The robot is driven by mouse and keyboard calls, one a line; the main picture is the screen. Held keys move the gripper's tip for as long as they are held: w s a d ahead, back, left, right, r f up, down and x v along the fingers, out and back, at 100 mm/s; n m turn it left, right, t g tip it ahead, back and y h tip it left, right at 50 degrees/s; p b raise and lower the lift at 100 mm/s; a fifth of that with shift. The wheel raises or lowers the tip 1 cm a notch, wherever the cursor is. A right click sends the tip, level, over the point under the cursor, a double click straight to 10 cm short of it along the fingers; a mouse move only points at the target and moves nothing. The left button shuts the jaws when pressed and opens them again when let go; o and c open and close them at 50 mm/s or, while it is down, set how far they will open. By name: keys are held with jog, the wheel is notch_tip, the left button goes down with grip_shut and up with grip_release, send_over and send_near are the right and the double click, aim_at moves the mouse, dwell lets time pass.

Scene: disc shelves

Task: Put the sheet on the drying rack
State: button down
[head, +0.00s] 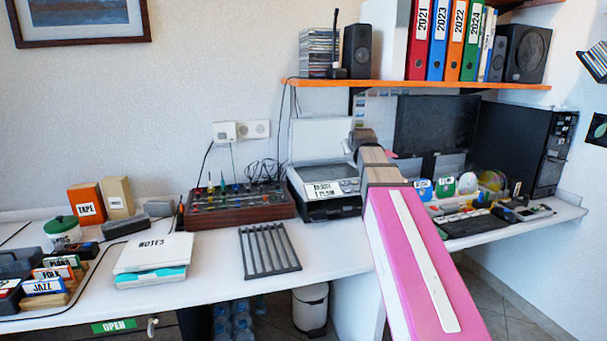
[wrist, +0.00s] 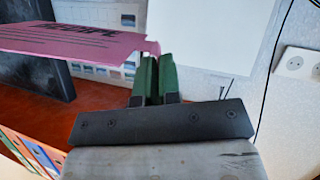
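The sheet (wrist: 85,41) is pink with dark lettering that reads "RECIPE" and sticks out to the left in the wrist view. My gripper (wrist: 157,66) has its two green fingers close together, with the sheet's right end at their tips. It appears shut on that edge, and the sheet is held up off any surface. In the head view my arm reaches over the desk towards the printer, and the hand is mostly hidden behind the arm's end. The drying rack (head: 268,250) is a dark slatted frame lying on the desk, left of my arm, with nothing on it.
A printer with its lid raised (head: 325,188) stands behind the rack. A mixer (head: 238,205) is behind it to the left, and a white notes box (head: 152,255) is left of it. An orange shelf (head: 430,84) with binders and speakers hangs above. The desk's front strip (head: 225,290) is clear.

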jog(key=s+a+n+y, duration=0.1)
jog(key=s+a, duration=0.1)
jog(key=a, duration=1.3)
jog(key=s+a+f+n+y, duration=0.1)
jog(key=s+a, duration=0.1)
jog(key=a, duration=1.4)
jog(key=shift+s+a+f, duration=0.25)
jog(key=shift+s, duration=0.05)
jog(key=w+d+f, duration=0.8)
jog(key=f, duration=0.2)
jog(key=shift+w+d+f, duration=0.15)
jog(key=shift+f, duration=0.2)
jog(key=c, duration=1.3)
grip_release()
